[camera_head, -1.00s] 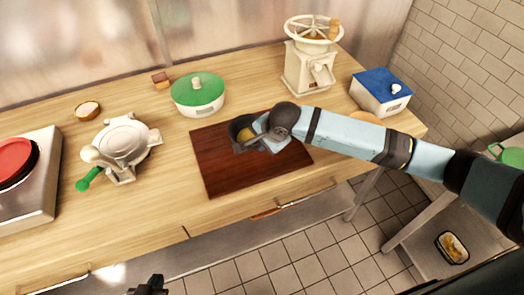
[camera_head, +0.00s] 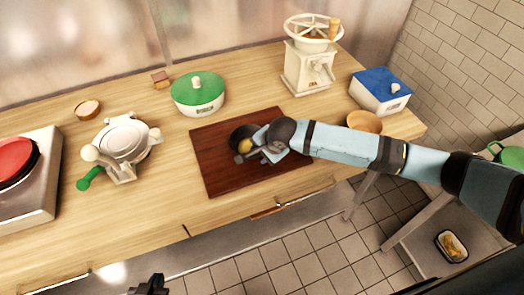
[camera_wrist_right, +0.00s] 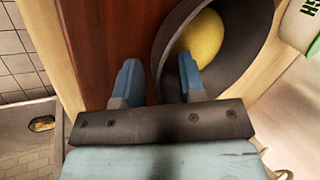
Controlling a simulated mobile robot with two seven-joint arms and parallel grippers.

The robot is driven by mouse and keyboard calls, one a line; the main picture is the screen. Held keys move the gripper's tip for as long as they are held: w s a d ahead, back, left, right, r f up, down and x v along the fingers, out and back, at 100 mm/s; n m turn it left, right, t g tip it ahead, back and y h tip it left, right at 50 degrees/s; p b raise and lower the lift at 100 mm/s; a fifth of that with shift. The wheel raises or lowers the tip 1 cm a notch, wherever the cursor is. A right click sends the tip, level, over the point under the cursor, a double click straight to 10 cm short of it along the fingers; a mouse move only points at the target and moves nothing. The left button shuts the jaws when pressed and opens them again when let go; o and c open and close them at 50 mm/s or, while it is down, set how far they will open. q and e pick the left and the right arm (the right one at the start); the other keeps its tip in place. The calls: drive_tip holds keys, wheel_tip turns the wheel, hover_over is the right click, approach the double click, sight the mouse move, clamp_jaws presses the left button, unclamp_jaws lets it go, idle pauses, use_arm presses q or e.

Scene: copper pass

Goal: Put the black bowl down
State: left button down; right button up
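The black bowl (camera_head: 236,134) stands on the left-centre part of the dark red-brown board (camera_head: 222,179), with a yellow round thing (camera_head: 245,146) inside. My right gripper (camera_head: 262,146) is at the bowl's right side. In the right wrist view its two blue fingers (camera_wrist_right: 160,80) are spread. One finger is outside the bowl (camera_wrist_right: 244,72) and the other is over its inside, with the near wall between them and a gap visible on the outer side. My left gripper (camera_head: 149,286) shows only as a dark piece at the bottom edge; its fingers cannot be made out.
A green-lidded pot (camera_head: 198,96) stands behind the board, and a white press with a green handle (camera_head: 122,143) to its left. A grinder (camera_head: 308,68), a blue-lidded box (camera_head: 380,92) and a wooden bowl (camera_head: 364,121) are at the right.

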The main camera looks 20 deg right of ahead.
drive_tip(key=v, duration=1.2)
drive_tip(key=s+a+f+n+t+y, duration=0.2)
drive_tip(key=s+a+f+n+y, duration=0.25)
drive_tip(key=a+f+n, duration=0.3)
drive_tip(key=s+d+f+n+t+h, duration=0.2)
drive_tip(key=s+d+f+n, duration=0.2)
drive_tip(key=s+f, duration=0.2)
drive_tip(key=s+d+f+n+t+h, duration=0.1)
drive_tip(key=s+d+f+n, duration=0.3)
drive_tip(key=s, duration=0.6)
drive_tip(key=shift+f+t+h, duration=0.35)
drive_tip(key=shift+f+t, duration=0.25)
drive_tip(key=shift+f, duration=0.35)
wheel_tip(320, 180, up, 3)
drive_tip(key=shift+d+f+p, duration=0.1)
drive_tip(key=shift+d+p, duration=0.1)
drive_tip(key=shift+p, duration=1.05)
